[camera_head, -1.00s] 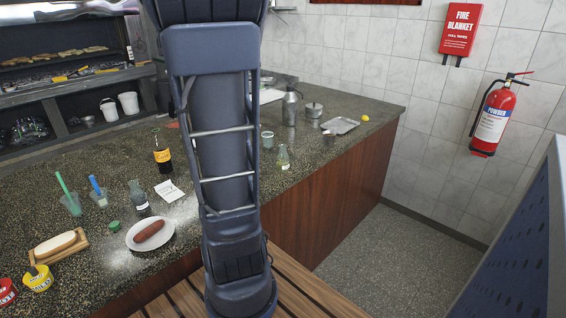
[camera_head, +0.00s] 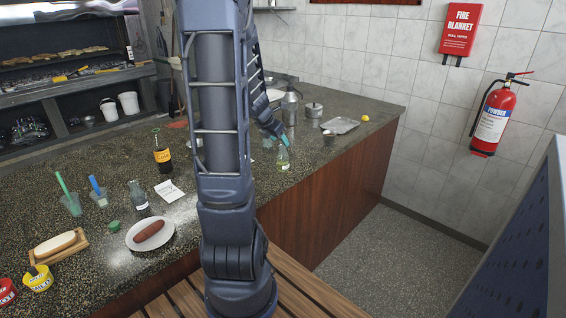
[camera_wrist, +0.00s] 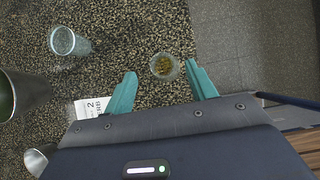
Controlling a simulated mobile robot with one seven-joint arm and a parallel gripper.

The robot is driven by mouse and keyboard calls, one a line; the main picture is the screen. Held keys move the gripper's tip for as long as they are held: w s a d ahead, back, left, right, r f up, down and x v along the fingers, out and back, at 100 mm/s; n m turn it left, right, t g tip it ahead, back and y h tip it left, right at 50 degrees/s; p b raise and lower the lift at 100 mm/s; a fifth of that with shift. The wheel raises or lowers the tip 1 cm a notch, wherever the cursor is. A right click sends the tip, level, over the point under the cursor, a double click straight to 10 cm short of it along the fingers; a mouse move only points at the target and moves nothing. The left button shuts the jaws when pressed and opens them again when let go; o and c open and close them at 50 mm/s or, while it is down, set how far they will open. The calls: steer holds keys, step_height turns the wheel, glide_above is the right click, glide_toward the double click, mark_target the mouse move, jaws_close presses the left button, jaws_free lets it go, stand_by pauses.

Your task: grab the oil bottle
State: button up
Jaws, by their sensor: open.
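The oil bottle (camera_head: 283,160) appears to be the small glass flask of yellow-green liquid on the counter, near its front edge. In the wrist view, a round glass rim with yellow-green contents (camera_wrist: 163,67), seen from above, seems to be the same bottle. My gripper (camera_head: 281,137) has teal fingers and is just above the bottle in the head view. In the wrist view my gripper (camera_wrist: 161,71) is open, with the bottle showing between its fingertips, nearer the right one. Nothing is held. The exact height gap is hard to tell.
A glass tumbler (camera_wrist: 63,41) and a metal vessel (camera_wrist: 20,96) stand left of my fingers. A metal tray (camera_head: 341,125) lies further right. The counter edge drops to the floor (camera_wrist: 220,82).

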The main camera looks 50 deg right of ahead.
mark_target(285, 149)
steer(key=shift+x, duration=3.5)
steer(key=shift+s+a+f, duration=0.1)
steer(key=shift+s+a, duration=0.05)
steer(key=shift+a, duration=0.05)
jaws_close()
